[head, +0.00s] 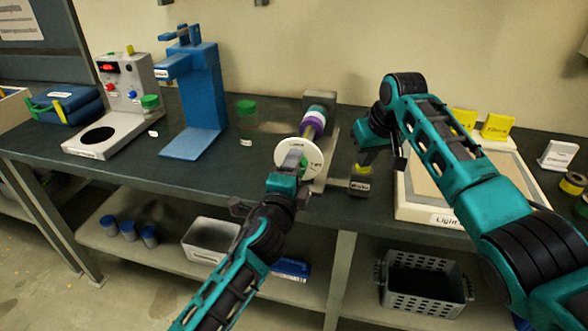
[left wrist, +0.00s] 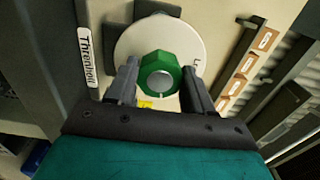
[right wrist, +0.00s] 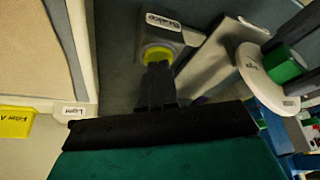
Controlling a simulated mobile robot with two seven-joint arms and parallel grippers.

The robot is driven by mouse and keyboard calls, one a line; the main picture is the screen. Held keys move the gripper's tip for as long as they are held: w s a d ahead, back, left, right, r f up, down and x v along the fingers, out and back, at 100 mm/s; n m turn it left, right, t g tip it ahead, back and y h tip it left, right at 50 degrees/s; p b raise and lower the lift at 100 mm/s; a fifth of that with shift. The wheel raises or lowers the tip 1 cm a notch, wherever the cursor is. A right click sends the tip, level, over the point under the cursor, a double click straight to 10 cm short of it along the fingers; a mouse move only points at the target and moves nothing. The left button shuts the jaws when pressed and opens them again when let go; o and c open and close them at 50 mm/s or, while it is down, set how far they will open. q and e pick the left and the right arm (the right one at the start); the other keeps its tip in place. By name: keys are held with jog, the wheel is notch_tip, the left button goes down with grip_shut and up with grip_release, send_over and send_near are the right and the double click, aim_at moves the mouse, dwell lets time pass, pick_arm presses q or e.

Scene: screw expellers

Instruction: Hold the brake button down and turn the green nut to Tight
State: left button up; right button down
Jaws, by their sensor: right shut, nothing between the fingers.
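The green nut (left wrist: 160,75) sits at the centre of a white round dial (head: 299,157), facing my left gripper. My left gripper (head: 296,163) has one finger on each side of the nut in the left wrist view (left wrist: 160,82). I cannot tell whether the fingers press on it. The yellow brake button (right wrist: 157,54) is on a small grey block labelled Brake (head: 360,187). My right gripper (right wrist: 157,72) is shut and empty, with its tips at the button from above. I cannot tell whether the button is pressed down. The dial's Tight mark is not readable.
The dial is on the screw expeller (head: 319,105), with purple and teal rings behind. A blue stand (head: 197,100) and a grey control unit (head: 128,85) are to the left. A tray labelled Light (head: 415,213) is to the right, under my right arm.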

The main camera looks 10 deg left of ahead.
pick_arm(q)
jog(key=c, duration=0.3)
pick_arm(e)
jog(key=shift+f, duration=0.1)
pick_arm(q)
jog(key=m, duration=0.7)
jog(key=o, duration=0.8)
jog(key=s, duration=0.8)
